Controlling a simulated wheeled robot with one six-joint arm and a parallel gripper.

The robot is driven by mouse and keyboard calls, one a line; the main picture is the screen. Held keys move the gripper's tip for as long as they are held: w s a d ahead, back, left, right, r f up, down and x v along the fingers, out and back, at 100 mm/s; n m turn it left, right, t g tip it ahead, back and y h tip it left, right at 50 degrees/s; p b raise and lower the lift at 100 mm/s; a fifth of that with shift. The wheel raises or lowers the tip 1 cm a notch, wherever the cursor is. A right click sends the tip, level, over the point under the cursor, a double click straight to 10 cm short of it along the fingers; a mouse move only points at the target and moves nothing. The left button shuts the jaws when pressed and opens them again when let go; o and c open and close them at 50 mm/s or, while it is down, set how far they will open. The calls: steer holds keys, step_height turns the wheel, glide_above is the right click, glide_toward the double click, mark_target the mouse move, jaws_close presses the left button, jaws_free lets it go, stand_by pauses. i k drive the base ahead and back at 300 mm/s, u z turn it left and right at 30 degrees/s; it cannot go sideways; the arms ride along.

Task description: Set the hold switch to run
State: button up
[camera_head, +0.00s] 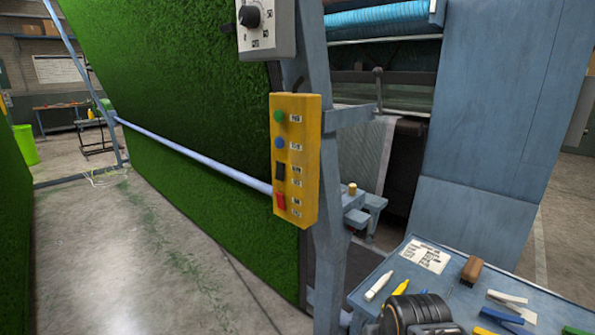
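A yellow control box (311,160) is fixed to the blue-grey upright post of the machine. On its face, from top to bottom, are a green button (280,117), a blue button (279,143), a black switch (280,171) and a red switch (280,202). Small labels sit beside each one, too small to read. I cannot tell from the labels which is the hold switch, or which position it is in. A grey box (268,40) with a black rotary knob (249,16) hangs above it.
A blue-topped table (470,293) with pens, a brush (471,269) and a paper sheet (425,256) stands at the lower right. A dark rounded thing (415,309) shows at the bottom edge. Green turf (190,130) hangs left of the post. Open concrete floor lies lower left.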

mark_target(281, 199)
steer(key=u, duration=0.05)
steer(key=k, duration=0.65)
steer(key=u, duration=0.45)
steer(key=i, duration=0.45)
steer(key=u, duration=0.9)
steer(key=i, duration=0.4)
steer(key=u, duration=0.25)
